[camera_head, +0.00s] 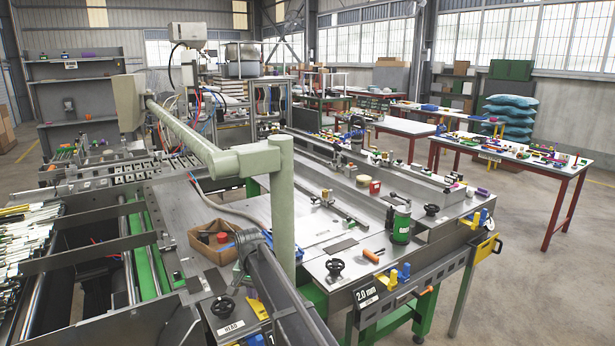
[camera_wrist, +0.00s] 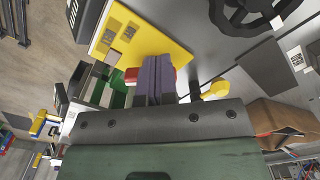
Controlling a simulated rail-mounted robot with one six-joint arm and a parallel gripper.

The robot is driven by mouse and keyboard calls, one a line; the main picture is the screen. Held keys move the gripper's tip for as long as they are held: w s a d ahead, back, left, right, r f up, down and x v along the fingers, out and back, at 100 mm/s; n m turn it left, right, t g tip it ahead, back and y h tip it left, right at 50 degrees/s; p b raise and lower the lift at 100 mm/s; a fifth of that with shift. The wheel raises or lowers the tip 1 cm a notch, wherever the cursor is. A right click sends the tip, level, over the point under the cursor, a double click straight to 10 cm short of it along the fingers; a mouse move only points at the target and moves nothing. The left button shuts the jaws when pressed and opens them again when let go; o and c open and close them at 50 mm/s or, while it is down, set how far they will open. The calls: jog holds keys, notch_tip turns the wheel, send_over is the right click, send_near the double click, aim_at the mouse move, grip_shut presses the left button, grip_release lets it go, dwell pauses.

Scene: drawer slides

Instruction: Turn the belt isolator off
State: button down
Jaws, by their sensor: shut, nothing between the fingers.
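My gripper (camera_wrist: 154,64) shows in the wrist view with its two dark fingers together and empty. The fingertips are over or against the lower edge of a yellow plate (camera_wrist: 150,38) with small grey labels. A red part (camera_wrist: 131,75) shows beside and partly behind the fingers. It may be the belt isolator's handle, but the fingers hide much of it and its setting cannot be read. I cannot tell whether the fingers touch it. In the head view, a yellow plate (camera_head: 257,308) sits at the bench's near edge, partly hidden by my dark arm.
A black handwheel (camera_wrist: 250,14) is close to the fingers; one also shows in the head view (camera_head: 222,307). A yellow knob (camera_wrist: 215,90) is right of the fingers. A brown bin (camera_head: 205,241) stands behind the handwheel. A pale green post (camera_head: 283,205) rises near my arm.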

jog(key=m, duration=0.2)
jog(key=w+m, duration=0.1)
jog(key=m, duration=0.3)
jog(key=shift+w+a, duration=0.25)
jog(key=shift+a, duration=0.1)
jog(key=shift+s+d, duration=0.15)
jog(key=shift+s, duration=0.25)
notch_tip(320, 180, up, 6)
jog(key=p, duration=0.6)
